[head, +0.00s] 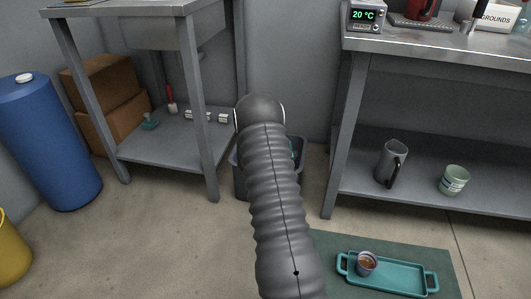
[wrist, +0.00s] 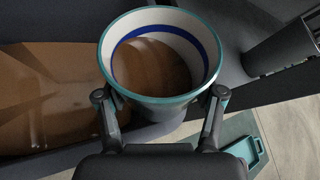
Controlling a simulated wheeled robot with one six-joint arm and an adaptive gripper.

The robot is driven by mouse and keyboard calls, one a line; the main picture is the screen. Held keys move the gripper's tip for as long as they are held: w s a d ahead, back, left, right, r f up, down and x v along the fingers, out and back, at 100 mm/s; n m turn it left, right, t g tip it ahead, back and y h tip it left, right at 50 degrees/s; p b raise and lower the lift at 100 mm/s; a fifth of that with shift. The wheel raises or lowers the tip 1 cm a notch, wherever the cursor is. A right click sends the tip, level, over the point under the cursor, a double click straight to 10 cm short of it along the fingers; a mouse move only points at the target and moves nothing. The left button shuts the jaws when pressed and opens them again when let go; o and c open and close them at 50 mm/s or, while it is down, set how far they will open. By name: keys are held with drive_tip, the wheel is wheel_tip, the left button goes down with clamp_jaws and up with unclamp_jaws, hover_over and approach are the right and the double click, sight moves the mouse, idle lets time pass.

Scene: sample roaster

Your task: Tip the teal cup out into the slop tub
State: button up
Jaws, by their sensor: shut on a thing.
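The teal cup (wrist: 163,98) is between the two fingers of my gripper (wrist: 160,108) in the wrist view. It has a teal rim, a white inside with a blue band, and brown liquid in it. Its mouth faces the camera; I cannot tell how far it is tilted. The slop tub (head: 240,184) is a dark grey bin on the floor, mostly hidden behind my arm in the head view. Brown liquid (wrist: 50,95) lies in it in the wrist view, beside and below the cup. In the head view my gripper is hidden, and only a bit of teal shows by the tub.
A teal tray (head: 400,279) with a small cup (head: 367,263) lies on a green mat at the lower right. A steel bench (head: 430,200) with a dark jug (head: 391,163) and a pale green cup (head: 453,180) stands right. A steel table (head: 165,150) stands left, near a blue drum (head: 50,145).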

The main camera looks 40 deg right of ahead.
drive_tip(key=shift+d+g, duration=0.25)
drive_tip(key=shift+g, duration=0.05)
drive_tip(key=shift+w+p, duration=0.1)
drive_tip(key=shift+p, duration=0.25)
drive_tip(key=shift+w+a+f+n, duration=0.1)
drive_tip(key=shift+w+a+n, duration=0.1)
drive_tip(key=shift+a+n, duration=0.1)
drive_tip(key=shift+w+d+p, duration=0.1)
drive_tip(key=shift+p, duration=0.4)
drive_tip(key=shift+w+f+n+g+p, duration=0.2)
drive_tip(key=shift+n+g+p, duration=0.1)
drive_tip(key=shift+n, duration=0.1)
drive_tip(key=shift+w+a+f+n+g+h+p, duration=0.2)
drive_tip(key=shift+f+n+g+h+p, duration=0.15)
drive_tip(key=shift+n+p, duration=0.25)
drive_tip(key=shift+s+d+f+n+g+p, duration=0.1)
drive_tip(key=shift+f+n+g+p, duration=0.1)
drive_tip(key=shift+n+g+p, duration=0.25)
idle(0.8)
drive_tip(key=shift+w+r+n+g+h+p, duration=0.2)
drive_tip(key=shift+r+n+g+h+p, duration=0.6)
drive_tip(key=shift+n, duration=0.45)
idle(1.5)
